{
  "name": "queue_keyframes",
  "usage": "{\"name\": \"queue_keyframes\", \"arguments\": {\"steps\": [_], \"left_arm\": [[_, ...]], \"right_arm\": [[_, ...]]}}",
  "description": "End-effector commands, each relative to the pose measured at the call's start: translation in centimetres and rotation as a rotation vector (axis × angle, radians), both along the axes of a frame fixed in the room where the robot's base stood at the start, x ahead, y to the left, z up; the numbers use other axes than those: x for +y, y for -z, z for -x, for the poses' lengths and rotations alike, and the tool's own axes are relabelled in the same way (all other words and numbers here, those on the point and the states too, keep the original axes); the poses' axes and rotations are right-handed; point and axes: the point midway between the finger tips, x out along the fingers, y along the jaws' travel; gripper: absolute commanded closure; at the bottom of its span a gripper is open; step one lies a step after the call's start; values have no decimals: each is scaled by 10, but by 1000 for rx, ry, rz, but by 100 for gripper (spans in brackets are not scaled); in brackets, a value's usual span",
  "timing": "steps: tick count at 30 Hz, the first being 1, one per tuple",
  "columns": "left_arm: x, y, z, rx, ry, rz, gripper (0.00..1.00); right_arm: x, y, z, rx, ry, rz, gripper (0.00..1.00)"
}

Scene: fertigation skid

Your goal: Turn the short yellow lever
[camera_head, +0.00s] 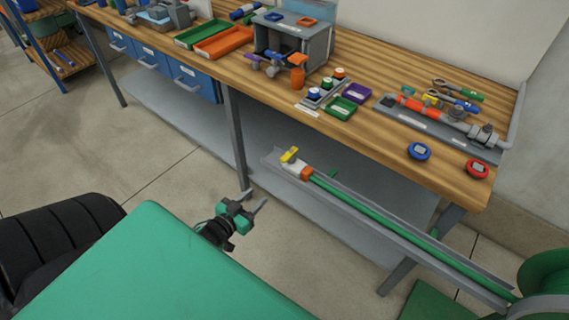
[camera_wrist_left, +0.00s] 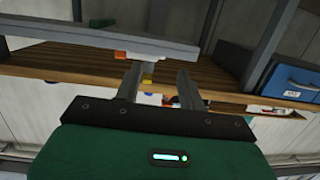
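A short yellow lever (camera_head: 290,155) sits on the end fitting of a green hose (camera_head: 370,205), beside an orange collar (camera_head: 306,173). The hose lies along a grey channel in front of the bench. My left gripper (camera_head: 256,200) is to the left of and below the lever in the head view, apart from it, with its fingers spread and empty. In the left wrist view the gripper (camera_wrist_left: 158,75) is also open. A small yellow patch (camera_wrist_left: 147,83) shows between its fingers there; I cannot tell what it is. My right gripper is not in view.
The wooden bench (camera_head: 225,75) holds trays, a grey box (camera_head: 292,40) and several small parts. A pipe assembly (camera_head: 440,115) with another small yellow part lies at its right. Blue drawers (camera_head: 195,82) hang under the bench. A green hose reel (camera_head: 548,275) stands at lower right.

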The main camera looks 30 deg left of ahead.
Motion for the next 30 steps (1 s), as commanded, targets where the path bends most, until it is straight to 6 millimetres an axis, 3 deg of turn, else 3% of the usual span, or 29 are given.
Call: {"name": "queue_keyframes", "arguments": {"steps": [3, 8, 14, 30], "left_arm": [[-4, -41, -4, -94, 30, 4, 60], [-8, -66, -7, -144, 48, 8, 60], [-9, -69, -27, -148, 49, 8, 60], [-16, -68, -114, -146, 48, 7, 60]], "right_arm": [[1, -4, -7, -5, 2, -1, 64], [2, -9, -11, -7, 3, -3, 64], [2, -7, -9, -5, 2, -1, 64], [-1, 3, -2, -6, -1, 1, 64]]}}
